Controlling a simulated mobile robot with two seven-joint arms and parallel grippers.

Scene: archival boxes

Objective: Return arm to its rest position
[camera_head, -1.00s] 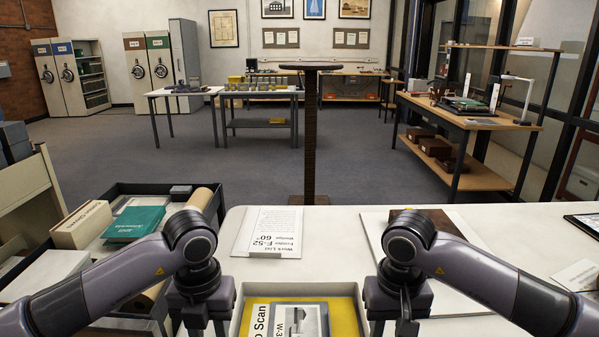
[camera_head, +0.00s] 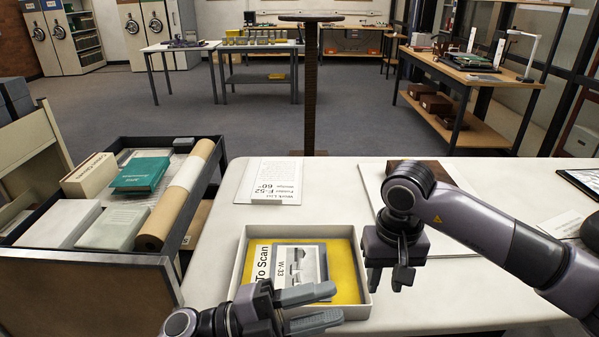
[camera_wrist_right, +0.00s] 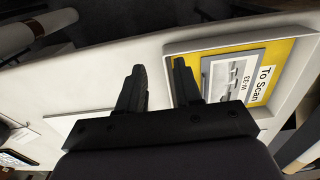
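My left gripper (camera_head: 332,305) is low in the head view, at the front edge of the white tray (camera_head: 238,262). Its two grey fingers point right and stand apart with nothing between them. My right gripper (camera_head: 388,282) points down beside the tray's right side. In the right wrist view its dark fingers (camera_wrist_right: 160,68) are apart and empty. The tray holds a yellow folder (camera_head: 345,272) with a "To Scan" label and a picture sheet marked W-33 (camera_head: 300,265). The tray also shows in the right wrist view (camera_wrist_right: 170,48).
A work list sheet (camera_head: 270,180) lies on the white table (camera_head: 450,305). A brown block (camera_head: 425,170) is partly hidden behind my right arm. At left, a dark-rimmed cart (camera_head: 90,258) holds boxes, a teal book (camera_head: 140,174) and a brown roll (camera_head: 175,205). A round-topped stand (camera_head: 310,90) rises behind the table.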

